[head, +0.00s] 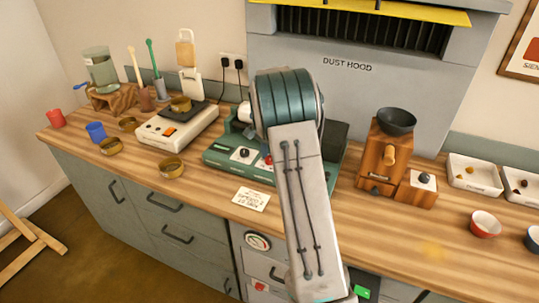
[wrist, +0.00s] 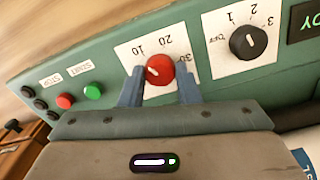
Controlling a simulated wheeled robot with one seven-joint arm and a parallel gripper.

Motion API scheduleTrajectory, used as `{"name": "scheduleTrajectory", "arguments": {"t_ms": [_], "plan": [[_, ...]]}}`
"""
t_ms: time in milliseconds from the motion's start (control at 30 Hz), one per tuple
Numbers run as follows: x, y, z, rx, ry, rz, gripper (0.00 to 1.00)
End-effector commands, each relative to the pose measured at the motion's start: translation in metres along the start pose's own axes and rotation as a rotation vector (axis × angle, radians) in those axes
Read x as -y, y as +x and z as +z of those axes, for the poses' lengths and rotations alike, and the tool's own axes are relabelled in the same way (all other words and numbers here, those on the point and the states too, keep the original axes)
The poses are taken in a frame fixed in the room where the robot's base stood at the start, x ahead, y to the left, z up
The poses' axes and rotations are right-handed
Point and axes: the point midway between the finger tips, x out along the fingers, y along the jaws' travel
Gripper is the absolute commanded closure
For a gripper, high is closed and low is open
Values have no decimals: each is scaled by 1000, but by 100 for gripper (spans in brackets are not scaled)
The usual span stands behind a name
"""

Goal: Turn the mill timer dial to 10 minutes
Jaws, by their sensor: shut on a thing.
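The red timer dial (wrist: 160,69) sits on a white plate marked 10, 20 and 30 on the green mill's panel (wrist: 110,60). Its white pointer mark lies on the left of its face, toward the 10 side. I cannot tell whether it lines up exactly with 10. My gripper (wrist: 161,80) is shut on the dial, with one blue-grey finger on each side. In the head view a bit of the red dial (head: 267,160) shows beside my arm, which hides my gripper and much of the green mill (head: 222,161).
A black knob (wrist: 248,42) marked OFF, 1, 2, 3 sits right of the dial in the wrist view. Red (wrist: 64,101) and green (wrist: 93,91) buttons sit left. A wooden grinder (head: 385,160) and a white scale (head: 178,127) flank the mill; a card (head: 251,199) lies in front.

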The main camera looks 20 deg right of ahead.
Motion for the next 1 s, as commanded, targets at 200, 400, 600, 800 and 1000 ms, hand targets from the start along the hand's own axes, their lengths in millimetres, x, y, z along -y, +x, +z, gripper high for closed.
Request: {"name": "scheduleTrajectory", "arguments": {"t_ms": [200, 400, 600, 800, 1000], "plan": [[1, -2, 0, -3, 0, -3, 93], [1, -1, 0, -2, -1, -2, 49], [0, -1, 0, -1, -1, -1, 49], [1, -12, -1, -3, -1, -3, 49], [1, -51, -1, -6, -2, -6, 49]]}}
